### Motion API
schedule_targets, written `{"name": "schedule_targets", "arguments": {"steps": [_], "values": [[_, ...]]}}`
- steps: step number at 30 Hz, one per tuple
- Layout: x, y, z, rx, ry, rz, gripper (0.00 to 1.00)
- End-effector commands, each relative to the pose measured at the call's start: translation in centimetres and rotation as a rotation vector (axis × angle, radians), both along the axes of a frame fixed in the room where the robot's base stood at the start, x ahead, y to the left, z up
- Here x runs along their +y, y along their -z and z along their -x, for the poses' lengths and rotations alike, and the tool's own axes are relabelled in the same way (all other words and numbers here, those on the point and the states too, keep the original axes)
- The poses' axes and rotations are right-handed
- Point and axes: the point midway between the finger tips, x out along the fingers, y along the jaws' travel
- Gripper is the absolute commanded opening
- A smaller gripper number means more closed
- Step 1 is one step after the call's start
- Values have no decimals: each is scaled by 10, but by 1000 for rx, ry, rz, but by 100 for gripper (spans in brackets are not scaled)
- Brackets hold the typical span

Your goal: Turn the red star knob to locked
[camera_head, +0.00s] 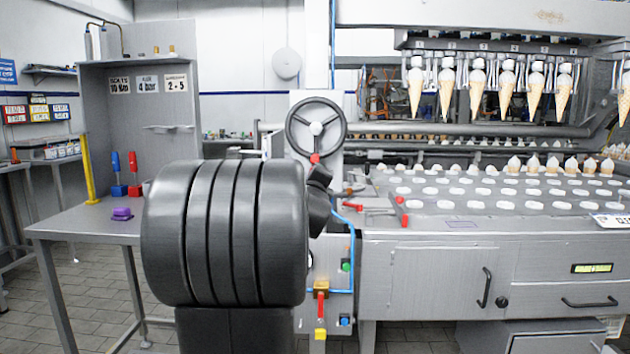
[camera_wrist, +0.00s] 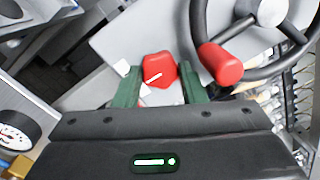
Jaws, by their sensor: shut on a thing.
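The red star knob (camera_wrist: 158,69) is in the upper middle of the wrist view, on a light grey panel. A short white line on its face slants from lower left to upper right. My gripper (camera_wrist: 160,76) has its two green fingers on either side of the knob and is shut on it. No locked or unlocked marking can be read around the knob. In the head view my dark arm covers this area, and I cannot make out the knob or the fingertips there.
A dark handwheel (camera_head: 316,127) stands just above; its red handle (camera_wrist: 222,65) is close to the right finger in the wrist view. A round gauge (camera_wrist: 16,137) is at the lower left there. The cone machine's tray (camera_head: 460,207) is at right, a grey bench (camera_head: 80,225) at left.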

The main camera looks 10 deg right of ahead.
Motion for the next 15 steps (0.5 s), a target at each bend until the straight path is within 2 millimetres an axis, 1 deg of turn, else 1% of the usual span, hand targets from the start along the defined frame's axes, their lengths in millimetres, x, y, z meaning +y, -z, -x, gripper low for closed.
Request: {"name": "schedule_targets", "arguments": {"steps": [5, 6, 8, 9, 15], "values": [[0, 0, 0, -1, 0, -1, 14], [0, 0, 0, -1, 0, -1, 39], [0, 0, 0, -1, 0, -1, 51], [0, 0, 0, -1, 0, -1, 59], [0, 0, 0, 0, 0, 0, 59]]}}
